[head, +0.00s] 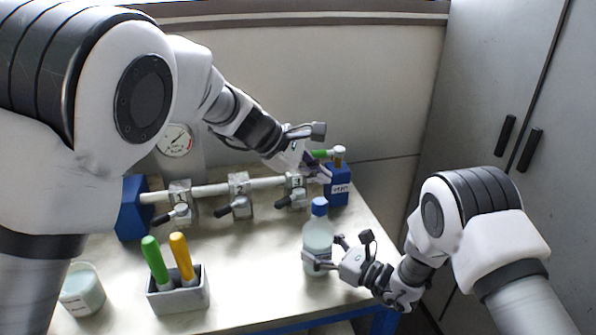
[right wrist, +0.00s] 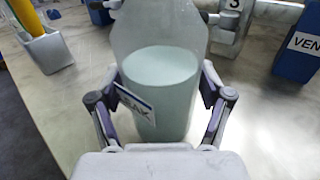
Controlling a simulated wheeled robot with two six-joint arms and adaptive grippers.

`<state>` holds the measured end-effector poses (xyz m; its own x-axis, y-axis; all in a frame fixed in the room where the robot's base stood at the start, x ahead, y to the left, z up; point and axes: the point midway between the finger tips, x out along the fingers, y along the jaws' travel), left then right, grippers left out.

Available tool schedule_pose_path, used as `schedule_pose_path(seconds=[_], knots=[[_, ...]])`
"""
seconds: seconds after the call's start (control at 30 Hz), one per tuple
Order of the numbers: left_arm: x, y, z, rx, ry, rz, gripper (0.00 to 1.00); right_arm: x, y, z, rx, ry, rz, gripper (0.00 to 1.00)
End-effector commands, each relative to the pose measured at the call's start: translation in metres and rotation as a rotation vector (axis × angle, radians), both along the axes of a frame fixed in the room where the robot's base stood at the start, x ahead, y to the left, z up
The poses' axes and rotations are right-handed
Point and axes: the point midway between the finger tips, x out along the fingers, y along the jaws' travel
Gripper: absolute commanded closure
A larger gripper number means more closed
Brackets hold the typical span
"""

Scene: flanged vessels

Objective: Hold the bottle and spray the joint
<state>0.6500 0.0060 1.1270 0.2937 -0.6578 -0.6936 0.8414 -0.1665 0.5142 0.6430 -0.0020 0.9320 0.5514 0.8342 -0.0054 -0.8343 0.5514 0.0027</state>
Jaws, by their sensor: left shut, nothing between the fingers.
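The translucent bottle (head: 317,236) with a blue cap and pale liquid stands upright near the table's right side. My right gripper (head: 324,252) is shut on it, one finger on each side. In the right wrist view the bottle (right wrist: 162,95) fills the middle between the fingers, with a partly hidden label. The pipe carries joints numbered 1 (head: 180,193), 2 (head: 239,190) and 3 (head: 295,189), each with a dark-tipped handle. My left gripper (head: 325,175) is shut and empty at the pipe's right end, just beside a blue block; whether it touches anything is unclear.
The blue block (head: 339,190), labelled VENT in the wrist view, stands below a green lever (head: 322,153). A gauge (head: 175,140) is behind the pipe. A grey holder (head: 178,298) with green and yellow markers and a jar (head: 83,290) stand front left. The table's centre is clear.

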Motion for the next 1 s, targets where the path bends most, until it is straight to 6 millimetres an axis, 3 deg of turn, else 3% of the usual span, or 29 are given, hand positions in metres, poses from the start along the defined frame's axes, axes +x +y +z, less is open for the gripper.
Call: schedule_pose_path(seconds=[0.47,0.8,1.0], knots=[[0.0,0.0,0.0,0.0,0.0,0.0,1.0,-0.002,-0.006,0.002,0.002,-0.004,-0.003,0.0],[0.0,0.0,0.0,0.0,0.0,0.0,1.0,-0.044,-0.072,0.001,0.004,0.001,-0.007,0.0],[0.0,0.0,0.0,0.0,0.0,0.0,1.0,-0.063,-0.098,0.001,0.003,-0.001,-0.003,0.0]])
